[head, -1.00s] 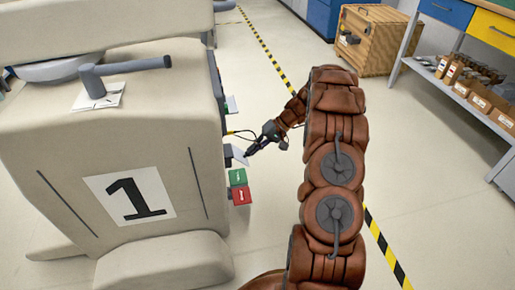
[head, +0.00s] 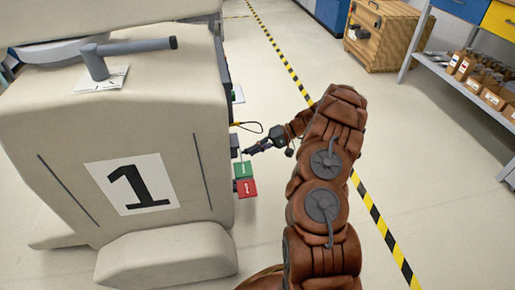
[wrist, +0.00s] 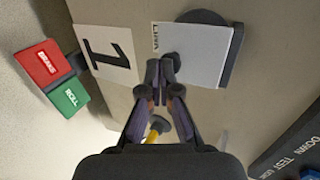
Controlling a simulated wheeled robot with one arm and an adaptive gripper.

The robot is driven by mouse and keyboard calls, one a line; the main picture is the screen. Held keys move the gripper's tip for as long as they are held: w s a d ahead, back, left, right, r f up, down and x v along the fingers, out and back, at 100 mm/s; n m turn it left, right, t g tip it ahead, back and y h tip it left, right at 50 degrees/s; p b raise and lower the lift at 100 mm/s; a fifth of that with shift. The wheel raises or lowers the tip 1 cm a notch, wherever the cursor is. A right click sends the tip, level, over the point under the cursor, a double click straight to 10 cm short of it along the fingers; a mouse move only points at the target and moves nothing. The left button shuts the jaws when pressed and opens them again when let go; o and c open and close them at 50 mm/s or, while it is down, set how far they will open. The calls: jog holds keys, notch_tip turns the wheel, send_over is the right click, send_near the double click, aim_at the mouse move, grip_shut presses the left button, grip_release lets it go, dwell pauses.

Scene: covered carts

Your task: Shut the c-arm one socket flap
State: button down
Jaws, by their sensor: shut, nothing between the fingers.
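The c-arm one is the beige-covered cart (head: 60,130) marked with a large 1. In the head view the flap (head: 238,156) is only a thin pale sliver on the cart's right side. I cannot tell whether it lies fully flat. My gripper (wrist: 160,76) is shut and empty, its fingertips at the flap's lower left edge; contact is unclear. In the head view my gripper (head: 247,151) is close to the cart's side.
A green ROLL block (head: 243,169) and a red BRAKE block (head: 246,188) stick out just below the flap. Floor right of the cart is open, crossed by striped tape (head: 375,215). A wooden crate (head: 385,35) stands farther back.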

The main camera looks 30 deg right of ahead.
jog(key=shift+w+a+f, duration=0.1)
jog(key=shift+a+f, duration=0.1)
jog(key=shift+f, duration=0.05)
jog(key=shift+r, duration=0.15)
dwell(0.5)
jog(key=s+d+r+p, duration=0.2)
jog(key=s+d, duration=0.2)
jog(key=d, duration=0.9)
jog(key=shift+d, duration=0.2)
dwell(0.5)
